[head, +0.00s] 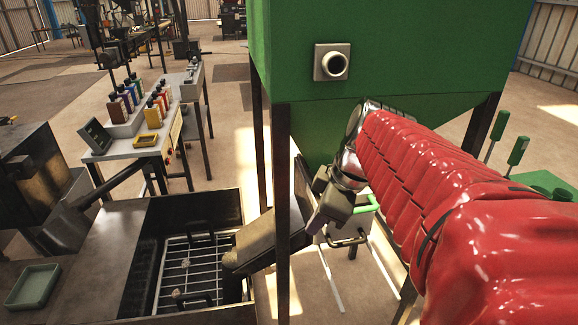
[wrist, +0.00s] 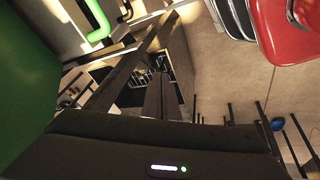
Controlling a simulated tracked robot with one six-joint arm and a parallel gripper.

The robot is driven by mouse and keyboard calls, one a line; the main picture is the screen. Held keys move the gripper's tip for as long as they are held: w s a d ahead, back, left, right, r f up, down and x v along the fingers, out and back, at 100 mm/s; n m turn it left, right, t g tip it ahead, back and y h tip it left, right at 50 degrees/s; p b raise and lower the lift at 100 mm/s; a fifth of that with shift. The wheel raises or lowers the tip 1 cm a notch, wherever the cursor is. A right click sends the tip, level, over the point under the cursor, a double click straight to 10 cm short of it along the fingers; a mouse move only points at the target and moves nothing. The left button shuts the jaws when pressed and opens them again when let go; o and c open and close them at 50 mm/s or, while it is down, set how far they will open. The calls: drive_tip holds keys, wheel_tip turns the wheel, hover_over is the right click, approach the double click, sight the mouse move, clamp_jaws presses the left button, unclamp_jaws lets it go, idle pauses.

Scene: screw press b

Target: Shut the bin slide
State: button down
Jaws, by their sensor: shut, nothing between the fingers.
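The green bin (head: 400,65) stands on dark legs, its hopper narrowing downwards; it also fills the left of the wrist view (wrist: 25,70). A bright green bar (head: 367,208) and a black handle (head: 347,241) show beneath the hopper, just right of my gripper. The green bar also shows at the top of the wrist view (wrist: 98,20). I cannot make out the slide plate itself or how far it is open.
A grey bench with coloured bottles (head: 150,115) stands at the left. Green levers (head: 517,150) stand at the right. The bin's dark front leg (head: 282,210) is close to my gripper.

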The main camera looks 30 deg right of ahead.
drive_tip(key=d+r+n+t, duration=0.1)
drive_tip(key=d+r+n, duration=0.15)
drive_tip(key=d, duration=0.65)
drive_tip(key=n+t+y, duration=0.1)
drive_tip(key=n+t, duration=0.1)
approach(360, 198)
wheel_tip(360, 198, up, 2)
drive_tip(key=s+a, duration=0.2)
drive_tip(key=shift+r, duration=0.15)
drive_tip(key=shift+x, duration=5)
drive_tip(key=shift+a, duration=0.1)
drive_tip(key=w, duration=0.2)
drive_tip(key=w+d, duration=0.1)
drive_tip(key=w, duration=0.2)
drive_tip(key=w+d, duration=0.1)
drive_tip(key=w, duration=0.2)
drive_tip(key=shift+d, duration=0.2)
drive_tip(key=shift+w, duration=0.1)
